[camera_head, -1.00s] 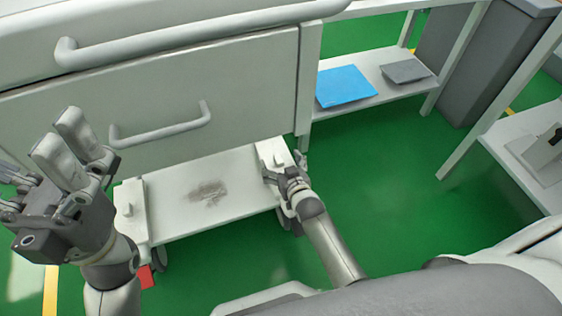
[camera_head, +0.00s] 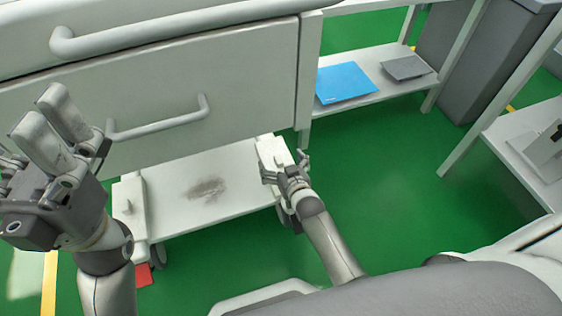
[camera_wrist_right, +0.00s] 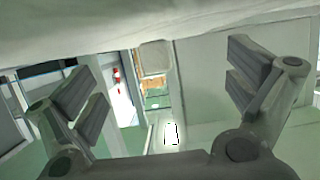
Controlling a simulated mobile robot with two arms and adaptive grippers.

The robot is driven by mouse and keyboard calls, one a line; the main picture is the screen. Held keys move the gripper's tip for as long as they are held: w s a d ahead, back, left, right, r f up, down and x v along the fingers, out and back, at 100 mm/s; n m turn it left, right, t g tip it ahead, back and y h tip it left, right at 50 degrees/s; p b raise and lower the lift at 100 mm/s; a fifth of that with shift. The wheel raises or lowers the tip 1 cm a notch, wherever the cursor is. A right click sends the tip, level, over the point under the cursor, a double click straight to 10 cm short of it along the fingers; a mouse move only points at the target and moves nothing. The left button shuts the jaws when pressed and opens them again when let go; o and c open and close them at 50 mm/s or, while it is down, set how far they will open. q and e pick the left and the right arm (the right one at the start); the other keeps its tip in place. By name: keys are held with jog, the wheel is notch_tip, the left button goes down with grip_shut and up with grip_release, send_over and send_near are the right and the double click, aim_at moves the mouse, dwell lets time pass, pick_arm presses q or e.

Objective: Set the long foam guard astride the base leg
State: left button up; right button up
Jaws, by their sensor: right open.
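The cart's low white base (camera_head: 225,205) has a pale raised leg at each side. The right leg area (camera_head: 272,150) carries a pale block-like piece with a small knob; I cannot tell whether this is the long foam guard or the leg itself. My right gripper (camera_head: 286,167) is open at the near end of that piece, with its fingers spread and nothing seen between them. In the right wrist view, its fingers (camera_wrist_right: 170,85) stand wide apart below a broad pale surface (camera_wrist_right: 140,25). My left gripper (camera_head: 45,150) is raised at the left; its opening is unclear.
The cart's drawer front with handles (camera_head: 160,125) stands above the base. A shelf at the right holds a blue folder (camera_head: 343,83) and a grey pad (camera_head: 406,67). A red piece (camera_head: 143,274) lies near the left wheel. Green floor is free right of my right arm.

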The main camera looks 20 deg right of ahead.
jog(key=shift+s+f, duration=0.1)
jog(key=shift+f, duration=0.1)
jog(key=shift+s, duration=0.5)
jog(key=v, duration=1.1)
jog(key=shift+w+r, duration=0.1)
jog(key=shift+r, duration=0.25)
